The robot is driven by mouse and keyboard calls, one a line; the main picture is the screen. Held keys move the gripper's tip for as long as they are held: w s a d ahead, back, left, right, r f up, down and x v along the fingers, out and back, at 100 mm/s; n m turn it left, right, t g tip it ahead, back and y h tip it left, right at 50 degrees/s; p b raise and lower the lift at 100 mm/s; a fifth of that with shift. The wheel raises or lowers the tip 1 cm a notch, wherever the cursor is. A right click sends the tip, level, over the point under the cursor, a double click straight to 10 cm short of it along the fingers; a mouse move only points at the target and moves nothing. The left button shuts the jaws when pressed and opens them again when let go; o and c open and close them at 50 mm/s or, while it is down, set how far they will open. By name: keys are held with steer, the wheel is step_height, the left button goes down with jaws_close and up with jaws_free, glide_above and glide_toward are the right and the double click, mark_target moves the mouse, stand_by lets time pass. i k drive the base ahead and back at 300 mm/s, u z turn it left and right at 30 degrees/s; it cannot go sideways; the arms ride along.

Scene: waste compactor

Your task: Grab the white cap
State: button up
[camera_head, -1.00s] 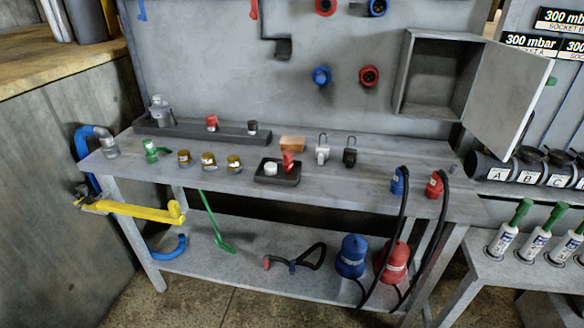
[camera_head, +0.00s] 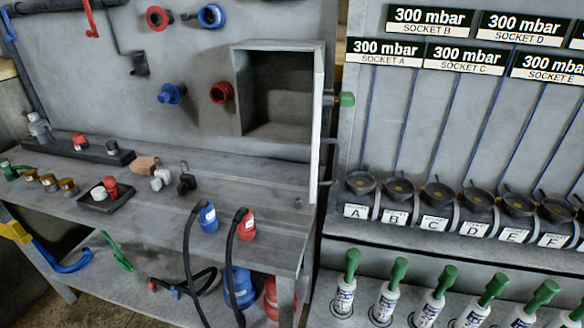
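A small white cap (camera_head: 98,193) sits in a small dark tray (camera_head: 122,199) on the grey workbench (camera_head: 225,222), left of the middle of the view. A red cap (camera_head: 111,187) stands right beside it in the same tray. My gripper is not in view.
A white padlock (camera_head: 160,181) and a dark padlock (camera_head: 186,181) stand right of the tray, near an orange-brown block (camera_head: 145,163). Brass-coloured pieces (camera_head: 49,182) stand to its left. Blue (camera_head: 208,217) and red (camera_head: 246,225) connectors with black cables sit at the bench's right. An open cabinet (camera_head: 278,95) hangs above.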

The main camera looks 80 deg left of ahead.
mark_target(100, 193)
steer(key=i, duration=0.6)
steer(key=u, duration=4.1)
steer(key=i, duration=1.7)
